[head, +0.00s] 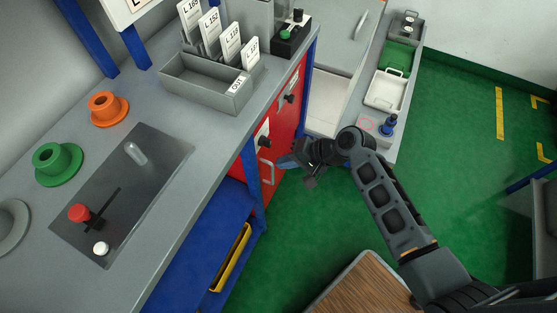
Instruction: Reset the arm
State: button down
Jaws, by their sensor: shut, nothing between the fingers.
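My arm reaches in from the lower right of the head view. My gripper (304,167) is at its far end, shut and empty. It hangs in the air beside the front edge of the grey workbench (205,125), in front of the red cabinet front (285,120). The fingertips are small and dark here and partly hidden by the wrist. No object is seen in or touching the gripper.
The bench holds a red-knobbed lever panel (125,190), a green flanged spool (57,163), an orange one (107,108) and a card tray (208,82). A side counter (405,110) carries a white tray (385,91). A wooden top (365,290) is below; green floor (465,150) is open at right.

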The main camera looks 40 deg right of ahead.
jog(key=v, duration=0.6)
jog(key=shift+s+a+r, duration=0.2)
jog(key=shift+s+r, duration=0.05)
jog(key=shift+s, duration=0.25)
jog(key=s+a+n+t+h, duration=0.1)
jog(key=s+n+h, duration=0.1)
jog(key=s, duration=0.5)
jog(key=s+a+n+h, duration=0.1)
jog(key=s+h, duration=0.2)
jog(key=s, duration=0.3)
jog(key=s+a+r+n+t, duration=0.3)
jog(key=s+r+n, duration=0.1)
jog(key=r, duration=0.6)
jog(key=s+a+r+n+t, duration=0.3)
jog(key=s+r, duration=0.4)
jog(key=r, duration=0.4)
jog(key=shift+a+r+n, duration=0.25)
jog(key=shift+r+n, duration=0.1)
jog(key=shift+n, duration=0.25)
jog(key=c, duration=1.8)
grip_release()
jog(key=shift+s, duration=0.15)
jog(key=shift+c, duration=0.2)
